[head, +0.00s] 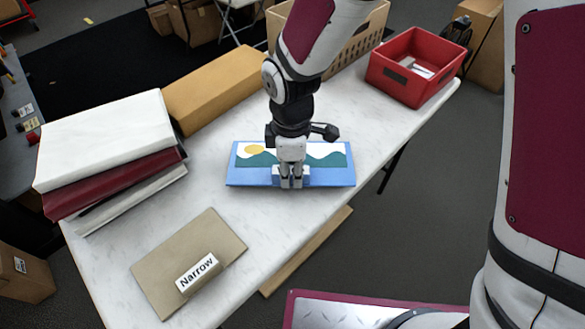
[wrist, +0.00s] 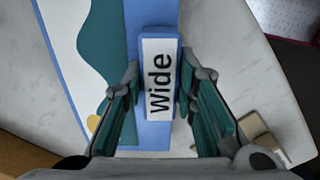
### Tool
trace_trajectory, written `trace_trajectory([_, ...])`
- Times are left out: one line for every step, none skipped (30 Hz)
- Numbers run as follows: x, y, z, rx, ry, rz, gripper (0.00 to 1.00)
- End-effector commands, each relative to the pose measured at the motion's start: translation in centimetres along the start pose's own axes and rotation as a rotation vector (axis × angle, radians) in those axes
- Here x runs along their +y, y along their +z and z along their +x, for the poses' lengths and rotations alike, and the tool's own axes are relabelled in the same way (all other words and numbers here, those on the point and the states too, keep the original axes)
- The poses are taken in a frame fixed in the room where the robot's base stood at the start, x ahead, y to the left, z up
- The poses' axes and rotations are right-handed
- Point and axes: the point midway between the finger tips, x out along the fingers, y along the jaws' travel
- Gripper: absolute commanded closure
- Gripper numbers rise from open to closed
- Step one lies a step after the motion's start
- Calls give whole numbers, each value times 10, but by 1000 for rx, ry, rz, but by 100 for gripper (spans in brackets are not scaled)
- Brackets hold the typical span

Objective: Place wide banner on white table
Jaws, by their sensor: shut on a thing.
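The wide banner (head: 328,158) is a blue-bordered panel with a yellow sun, white sky and green hills. In the head view it lies on, or just above, the white table (head: 215,190); I cannot tell if it touches. My gripper (head: 290,182) is shut on the blue block at the banner's front edge. In the wrist view the block, labelled "Wide" (wrist: 160,80), sits between the two fingers of my gripper (wrist: 158,100). The banner's painted face (wrist: 105,40) also shows there. My gripper hides part of the banner's middle in the head view.
A tan panel with a "Narrow" block (head: 199,272) lies at the table's front left. Stacked binders or boxes (head: 110,140) stand at the left, a brown box (head: 215,88) behind, and a red bin (head: 415,68) and tan basket (head: 350,45) at the back right.

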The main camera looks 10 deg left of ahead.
Motion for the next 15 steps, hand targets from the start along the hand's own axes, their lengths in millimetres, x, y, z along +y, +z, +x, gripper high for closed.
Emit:
trace_trajectory([0,0,10,-2,-3,-1,100])
trace_trajectory([-1,0,14,-1,-3,-1,100])
trace_trajectory([-1,0,18,-2,-4,-1,100])
trace_trajectory([-1,0,21,-1,-2,-1,100])
trace_trajectory([0,0,22,-1,-1,0,100])
trace_trajectory([0,0,22,0,0,0,100])
trace_trajectory([0,0,22,0,0,0,100])
trace_trajectory([0,0,21,0,1,0,100])
trace_trajectory([0,0,21,0,0,0,100])
trace_trajectory([0,0,21,0,0,0,100])
trace_trajectory([0,0,21,0,0,0,100])
trace_trajectory([0,0,21,0,0,0,100])
trace_trajectory([0,0,22,0,0,0,100])
trace_trajectory([0,0,23,0,0,0,100])
trace_trajectory([0,0,24,0,0,0,100])
